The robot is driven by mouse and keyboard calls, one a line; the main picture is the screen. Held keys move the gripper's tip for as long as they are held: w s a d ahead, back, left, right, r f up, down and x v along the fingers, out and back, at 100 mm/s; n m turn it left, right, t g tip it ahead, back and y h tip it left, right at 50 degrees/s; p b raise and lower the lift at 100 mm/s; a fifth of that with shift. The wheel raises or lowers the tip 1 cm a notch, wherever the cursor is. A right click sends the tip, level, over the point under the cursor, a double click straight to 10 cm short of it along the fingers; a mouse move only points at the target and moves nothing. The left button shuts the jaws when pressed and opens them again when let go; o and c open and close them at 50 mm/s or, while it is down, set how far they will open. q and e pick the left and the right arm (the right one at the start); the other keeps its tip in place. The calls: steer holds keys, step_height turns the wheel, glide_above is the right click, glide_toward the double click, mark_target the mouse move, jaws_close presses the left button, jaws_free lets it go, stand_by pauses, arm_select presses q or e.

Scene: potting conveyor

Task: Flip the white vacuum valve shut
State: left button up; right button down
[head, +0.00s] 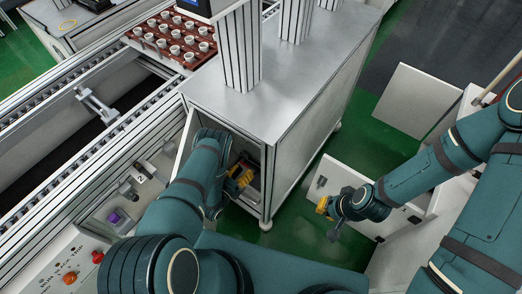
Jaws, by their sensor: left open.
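I cannot make out the white vacuum valve in the head view; the inside of the open cabinet (293,100) is mostly hidden by my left arm and shadow. My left gripper (243,178), with yellow parts, is open at the cabinet's front opening, partly inside it. What lies between its fingers is too small to tell. My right gripper (324,208), also with yellow parts, hangs out to the right of the cabinet, apart from it. Its fingers are too small to show whether they are open.
A conveyor frame (60,185) runs along the left, with a red-brown tray (133,42) of several white cups at its far end. A panel with a red button (97,257) is at lower left. White boxes or panels (415,100) stand at right. Green floor lies between.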

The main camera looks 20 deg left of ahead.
mark_target(258, 156)
arm_select(q)
steer(key=shift+m, duration=0.6)
steer(key=b+x, duration=0.2)
steer(key=x, duration=0.9)
steer(key=shift+w+d+f, duration=0.1)
steer(key=shift+d+f, duration=0.1)
jaws_close()
